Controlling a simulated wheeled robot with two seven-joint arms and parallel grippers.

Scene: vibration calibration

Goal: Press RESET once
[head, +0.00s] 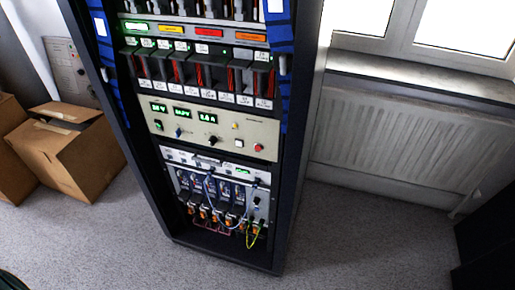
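A dark equipment rack (298,120) stands in the middle of the head view. A cream panel (222,131) on it has three green number displays (183,112), a green button (158,124), black and blue knobs, a white button (238,143) and a red button (258,147). The small lettering is too blurred to read, so I cannot tell which control is marked RESET. Neither of my grippers is in view, and nothing touches the panel.
Above the panel are rows of modules with red and black parts (205,75). Below it, cables hang in an open bay (222,205). Cardboard boxes (75,150) stand left of the rack, a radiator (400,140) to the right. Grey carpet (350,235) in front is clear.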

